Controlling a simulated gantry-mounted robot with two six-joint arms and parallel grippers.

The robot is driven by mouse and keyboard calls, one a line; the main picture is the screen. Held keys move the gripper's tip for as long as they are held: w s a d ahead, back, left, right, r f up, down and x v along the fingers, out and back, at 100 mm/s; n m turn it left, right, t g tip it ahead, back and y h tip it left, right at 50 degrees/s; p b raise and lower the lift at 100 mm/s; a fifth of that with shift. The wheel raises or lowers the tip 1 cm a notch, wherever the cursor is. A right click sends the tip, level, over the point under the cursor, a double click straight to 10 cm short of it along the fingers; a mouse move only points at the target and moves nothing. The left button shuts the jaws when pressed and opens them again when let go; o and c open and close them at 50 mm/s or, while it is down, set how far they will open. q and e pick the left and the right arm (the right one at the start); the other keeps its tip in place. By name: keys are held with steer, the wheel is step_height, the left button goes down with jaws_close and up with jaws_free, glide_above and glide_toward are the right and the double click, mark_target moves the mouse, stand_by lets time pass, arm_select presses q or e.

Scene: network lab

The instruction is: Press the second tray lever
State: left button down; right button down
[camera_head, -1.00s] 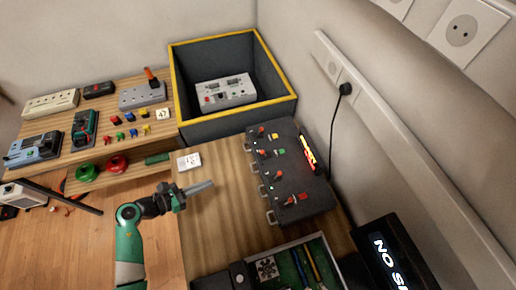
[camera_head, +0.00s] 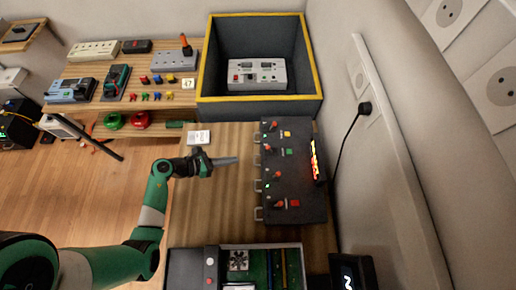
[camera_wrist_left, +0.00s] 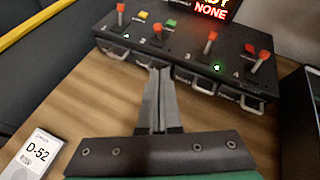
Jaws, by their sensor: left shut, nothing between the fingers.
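The black tray panel (camera_head: 310,200) stands on the wooden table with a row of orange-red levers and tray handles along its near side. The second lever (camera_wrist_left: 158,28) stands near a green button in the left wrist view; in the head view it is second from the far end (camera_head: 269,148). My left gripper (camera_head: 237,160) is shut and empty, its fingers pointing at the panel's handle side, a short gap away in the head view. In the left wrist view the fingertips (camera_wrist_left: 160,70) overlap the tray fronts below the second lever. My right gripper is not in view.
A grey bin with a yellow rim (camera_head: 212,60) stands beyond the panel. A small white card (camera_head: 199,137) lies on the table; the wrist view shows a card marked D-52 (camera_wrist_left: 40,152). An open equipment case (camera_head: 205,250) is at the near side. Bare wood lies around the gripper.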

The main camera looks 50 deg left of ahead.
arm_select(q)
steer(key=w+d+f+b, duration=0.2)
steer(key=w+d, duration=0.1)
steer(key=w, duration=0.7)
steer(key=shift+w+f, duration=0.2)
steer(key=shift+f, duration=0.05)
